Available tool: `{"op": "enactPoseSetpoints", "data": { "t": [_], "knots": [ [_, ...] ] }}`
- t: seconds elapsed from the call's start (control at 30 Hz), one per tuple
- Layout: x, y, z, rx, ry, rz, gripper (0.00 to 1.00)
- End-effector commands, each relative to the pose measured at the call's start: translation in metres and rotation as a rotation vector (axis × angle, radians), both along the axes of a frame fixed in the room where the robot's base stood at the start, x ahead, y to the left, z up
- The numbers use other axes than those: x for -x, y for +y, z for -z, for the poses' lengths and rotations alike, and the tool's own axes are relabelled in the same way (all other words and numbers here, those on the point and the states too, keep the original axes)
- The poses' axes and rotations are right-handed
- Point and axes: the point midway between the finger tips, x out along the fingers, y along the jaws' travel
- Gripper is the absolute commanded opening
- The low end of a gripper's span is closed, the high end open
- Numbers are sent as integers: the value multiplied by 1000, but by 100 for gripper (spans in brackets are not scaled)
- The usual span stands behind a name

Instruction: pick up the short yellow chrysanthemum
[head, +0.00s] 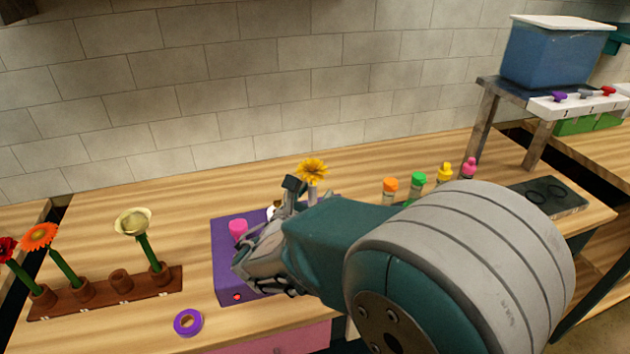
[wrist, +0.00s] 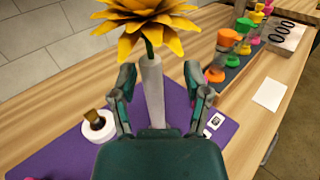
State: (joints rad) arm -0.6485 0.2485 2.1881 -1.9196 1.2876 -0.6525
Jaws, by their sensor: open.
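The yellow chrysanthemum (head: 312,170) stands upright above the purple mat, its bloom facing up. In the wrist view its bloom (wrist: 150,22) fills the top centre, and a short green stem runs down into a pale grey tube (wrist: 152,88). My gripper (wrist: 160,82) is open, with one finger on each side of the tube and a gap showing on both sides. In the head view my gripper (head: 291,195) is beside the tube, and my arm hides much of the mat and the tube's foot.
The purple mat (head: 228,262) bears a pink item (head: 238,228) and a white roll (wrist: 98,127). A brown rack (head: 105,294) at left holds several flowers. A purple tape ring (head: 188,322) lies in front. Several coloured bottles (head: 418,180) stand at right, near a raised shelf with a blue bin (head: 553,55).

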Motion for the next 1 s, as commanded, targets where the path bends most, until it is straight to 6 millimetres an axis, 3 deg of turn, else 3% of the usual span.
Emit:
{"op": "enactPoseSetpoints", "data": {
  "t": [0.3,0.33,0.47,1.0],
  "knots": [
    [-8,-1,1,2,1,-2,62],
    [-8,-1,1,2,1,-2,57],
    [-8,-3,1,1,0,-1,0],
    [-8,-1,-7,2,-1,-1,0]
  ]
}}
